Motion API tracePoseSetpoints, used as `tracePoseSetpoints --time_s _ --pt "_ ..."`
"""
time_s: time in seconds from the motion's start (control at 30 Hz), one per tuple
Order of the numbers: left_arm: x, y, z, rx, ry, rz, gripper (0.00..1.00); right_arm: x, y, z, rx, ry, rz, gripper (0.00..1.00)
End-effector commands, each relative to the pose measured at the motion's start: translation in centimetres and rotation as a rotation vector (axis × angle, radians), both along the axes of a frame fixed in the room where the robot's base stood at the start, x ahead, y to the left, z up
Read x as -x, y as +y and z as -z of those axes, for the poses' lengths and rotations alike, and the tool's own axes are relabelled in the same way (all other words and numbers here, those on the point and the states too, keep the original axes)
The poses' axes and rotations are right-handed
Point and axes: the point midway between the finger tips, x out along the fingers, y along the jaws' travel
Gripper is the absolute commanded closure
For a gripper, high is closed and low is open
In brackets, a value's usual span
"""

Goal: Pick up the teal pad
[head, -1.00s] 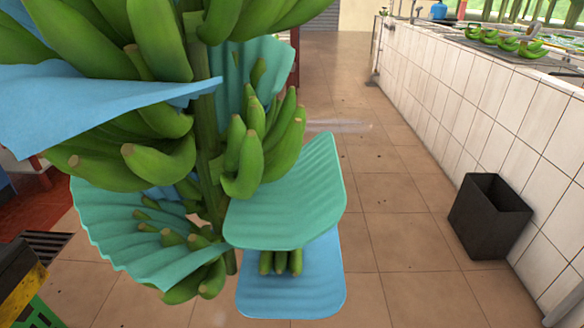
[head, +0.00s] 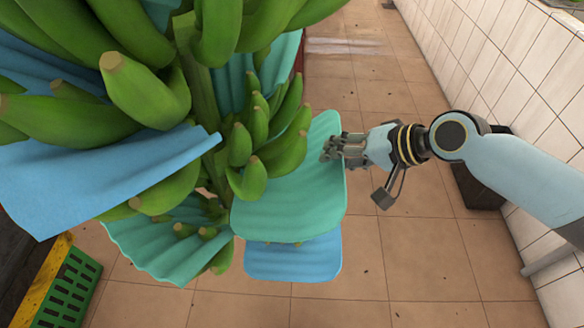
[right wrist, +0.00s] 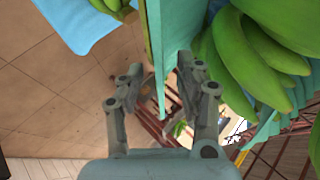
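A teal pad (head: 290,205) sticks out to the right from the hanging banana stem, with a bunch of green bananas (head: 250,150) at its left. My right gripper (head: 331,150) is at this pad's right edge. In the right wrist view the fingers (right wrist: 160,72) are spread, with the pad's edge (right wrist: 180,25) between them. I see a gap beside the pad, so it does not look clamped. Two other teal pads show on the stem, one at lower left (head: 165,243) and one higher up (head: 235,78). My left gripper is out of view.
A blue pad (head: 292,258) hangs just below the teal one, and another blue pad (head: 85,185) is at the left. A green crate (head: 68,290) stands at lower left. A dark bin (head: 476,190) by the tiled wall (head: 520,60) is partly behind my right arm.

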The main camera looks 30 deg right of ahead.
Motion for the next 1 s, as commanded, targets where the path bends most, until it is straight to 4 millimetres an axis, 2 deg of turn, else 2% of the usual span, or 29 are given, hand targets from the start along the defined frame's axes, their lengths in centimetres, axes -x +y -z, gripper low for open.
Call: tracePoseSetpoints --time_s 0.23,0.33,0.57,0.87,1.0 --pt "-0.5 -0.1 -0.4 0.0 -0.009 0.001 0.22 -3.3 0.6 2.0 -0.003 -0.002 0.003 0.64" --pt "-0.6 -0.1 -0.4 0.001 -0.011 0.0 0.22 -3.8 0.9 2.6 -0.001 -0.001 0.001 0.64" --pt "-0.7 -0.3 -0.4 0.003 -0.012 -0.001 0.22 -3.9 1.0 2.7 0.0 -0.002 0.0 0.64" --pt "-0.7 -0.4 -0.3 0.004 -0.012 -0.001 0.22 -3.9 0.9 2.7 0.001 -0.001 0.0 1.0" --pt "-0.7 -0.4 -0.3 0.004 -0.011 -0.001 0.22 -3.9 0.9 2.7 0.001 -0.001 0.0 1.0"
